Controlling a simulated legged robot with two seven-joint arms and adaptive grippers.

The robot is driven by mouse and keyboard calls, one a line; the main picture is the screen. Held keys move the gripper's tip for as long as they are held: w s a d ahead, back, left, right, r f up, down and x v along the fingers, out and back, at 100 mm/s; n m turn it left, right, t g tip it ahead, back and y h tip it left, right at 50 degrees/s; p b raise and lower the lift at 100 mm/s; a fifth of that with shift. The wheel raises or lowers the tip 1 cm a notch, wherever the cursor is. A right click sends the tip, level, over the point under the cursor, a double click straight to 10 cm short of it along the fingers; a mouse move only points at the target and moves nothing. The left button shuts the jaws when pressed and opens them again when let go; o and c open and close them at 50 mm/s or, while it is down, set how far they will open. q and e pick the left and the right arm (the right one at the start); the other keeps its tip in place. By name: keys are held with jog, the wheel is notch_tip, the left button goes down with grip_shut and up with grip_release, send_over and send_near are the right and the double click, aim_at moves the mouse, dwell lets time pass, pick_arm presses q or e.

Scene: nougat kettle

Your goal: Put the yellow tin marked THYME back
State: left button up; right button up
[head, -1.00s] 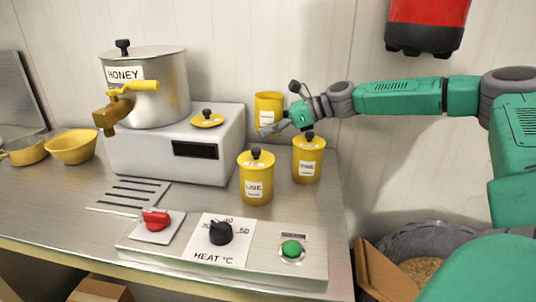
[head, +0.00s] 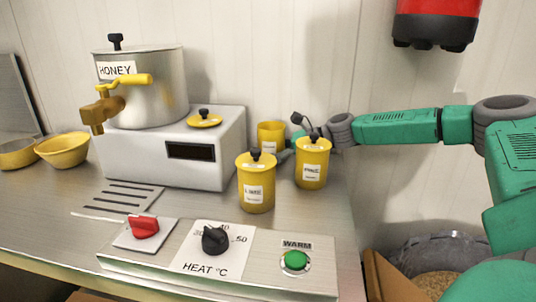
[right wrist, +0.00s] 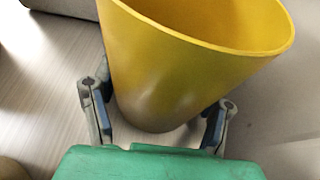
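A lidless yellow tin (head: 271,132) stands at the back of the counter, right of the white heater box. Its label is too small to read, and its base is partly hidden. In the right wrist view the tin (right wrist: 195,70) rises between my right gripper's two fingers (right wrist: 158,110), which flank it with slight gaps. In the head view the right gripper (head: 284,156) is low at the tin's right side, partly hidden. A yellow lid with a black knob (head: 204,120) lies on the heater box. My left gripper is not in view.
A lidded yellow LIME tin (head: 256,185) and another lidded yellow tin (head: 312,165) stand in front. The HONEY pot (head: 150,90) sits on the heater box (head: 130,155). Front controls include a red switch (head: 145,228), black heat knob (head: 215,239) and green button (head: 294,261).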

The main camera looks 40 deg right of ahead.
jog(key=shift+o, duration=0.8)
jog(key=shift+d+f, duration=0.25)
jog(key=shift+d, duration=0.15)
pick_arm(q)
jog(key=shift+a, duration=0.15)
pick_arm(e)
jog(key=shift+a+r, duration=0.2)
jog(key=shift+a, duration=0.45)
jog(key=shift+d+r, duration=0.1)
jog(key=shift+s+d+r, duration=0.1)
jog(key=shift+d+r, duration=0.1)
jog(key=shift+d, duration=0.05)
jog(key=p+v, duration=0.2)
jog(key=v, duration=0.1)
jog(key=p+v, duration=0.6)
jog(key=shift+s+d+r, duration=0.1)
jog(key=shift+s+r, duration=0.15)
jog(key=shift+r, duration=0.15)
jog(key=shift+s+d+r+p, duration=0.1)
jog(key=shift+s+d+p, duration=0.4)
jog(key=shift+p, duration=0.15)
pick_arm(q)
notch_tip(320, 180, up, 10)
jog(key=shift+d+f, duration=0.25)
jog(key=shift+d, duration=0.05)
pick_arm(e)
jog(key=shift+s+d, duration=0.15)
jog(key=shift+d, duration=0.05)
jog(key=shift+a, duration=0.1)
